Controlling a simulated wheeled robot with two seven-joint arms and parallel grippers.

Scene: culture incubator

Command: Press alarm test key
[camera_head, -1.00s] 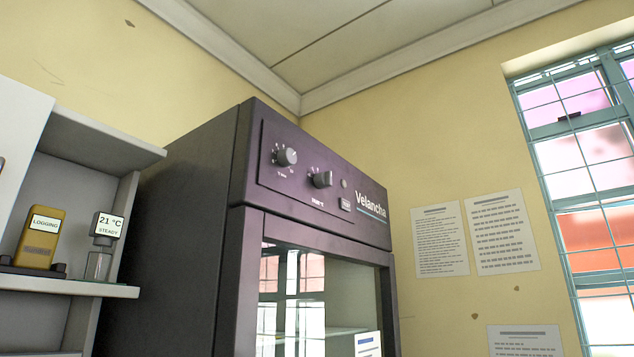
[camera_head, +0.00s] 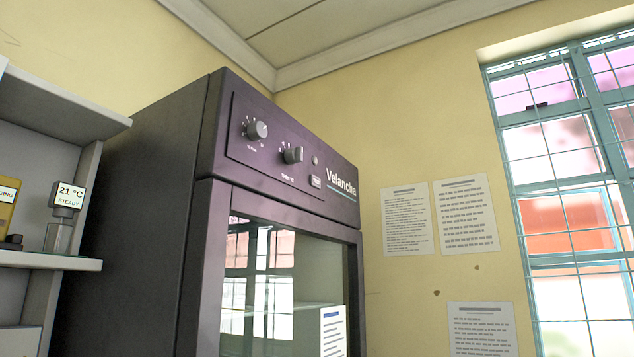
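A dark culture incubator (camera_head: 140,200) marked "Velancha" stands in the middle of the view. Its top front panel (camera_head: 270,128) carries two round knobs, a left knob (camera_head: 257,130) and a right knob (camera_head: 292,154). Right of them are a small round lamp or button (camera_head: 315,160) and, just below it, a small pale rectangular key (camera_head: 316,181). The lettering on the key is too small to read. Neither of my grippers is in view.
A shelf (camera_head: 60,262) at the left holds a display reading 21 °C STEADY (camera_head: 68,197) and a partly cut-off yellow device (camera_head: 6,205). The incubator has a glass door (camera_head: 300,275). Wall notices (camera_head: 407,222) and a barred window (camera_head: 570,200) are at the right.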

